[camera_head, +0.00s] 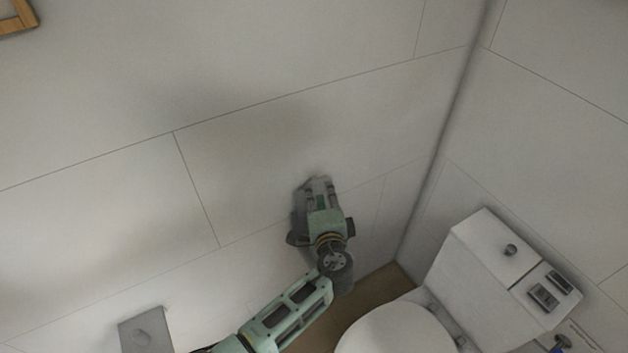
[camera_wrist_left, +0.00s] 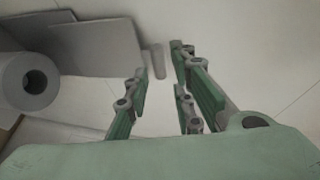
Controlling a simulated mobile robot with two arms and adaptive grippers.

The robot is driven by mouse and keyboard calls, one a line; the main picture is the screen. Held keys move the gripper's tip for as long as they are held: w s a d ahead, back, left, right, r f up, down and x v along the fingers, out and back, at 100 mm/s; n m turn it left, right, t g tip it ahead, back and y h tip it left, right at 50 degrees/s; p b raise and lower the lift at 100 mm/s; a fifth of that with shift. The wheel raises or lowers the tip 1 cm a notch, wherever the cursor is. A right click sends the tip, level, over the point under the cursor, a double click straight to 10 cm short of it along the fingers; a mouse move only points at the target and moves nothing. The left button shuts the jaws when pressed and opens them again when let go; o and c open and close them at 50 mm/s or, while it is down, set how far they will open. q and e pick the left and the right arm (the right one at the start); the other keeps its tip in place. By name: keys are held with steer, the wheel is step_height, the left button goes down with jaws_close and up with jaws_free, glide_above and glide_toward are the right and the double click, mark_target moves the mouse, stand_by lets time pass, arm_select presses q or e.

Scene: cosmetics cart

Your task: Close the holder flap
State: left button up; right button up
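In the left wrist view, a grey holder flap (camera_wrist_left: 90,48) stands out as a flat plate at upper left, above a pale paper roll (camera_wrist_left: 30,82) with a dark core. A narrow grey bar (camera_wrist_left: 157,60) shows near the fingertips; I cannot tell whether it belongs to the holder. My left gripper (camera_wrist_left: 158,62) is open, its green fingers apart with pale wall between them. The flap lies left of the fingers. In the head view, my left gripper (camera_head: 318,182) is close to the wall; whether it touches is unclear. My right gripper is not in view.
A white toilet (camera_head: 480,270) stands at the right in the head view, with brown floor (camera_head: 375,295) beside it. A grey plate (camera_head: 145,330) is on the wall at lower left. The tiled wall (camera_head: 250,90) above my left gripper is clear.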

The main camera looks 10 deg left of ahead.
mark_target(317, 185)
arm_select(q)
steer(key=x, duration=0.4)
steer(key=shift+w+a+f+p, duration=0.1)
steer(key=shift+w+f+p, duration=0.15)
steer(key=shift+w, duration=0.25)
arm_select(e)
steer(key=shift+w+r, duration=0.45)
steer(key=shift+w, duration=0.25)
arm_select(q)
steer(key=shift+c, duration=0.5)
jaws_close()
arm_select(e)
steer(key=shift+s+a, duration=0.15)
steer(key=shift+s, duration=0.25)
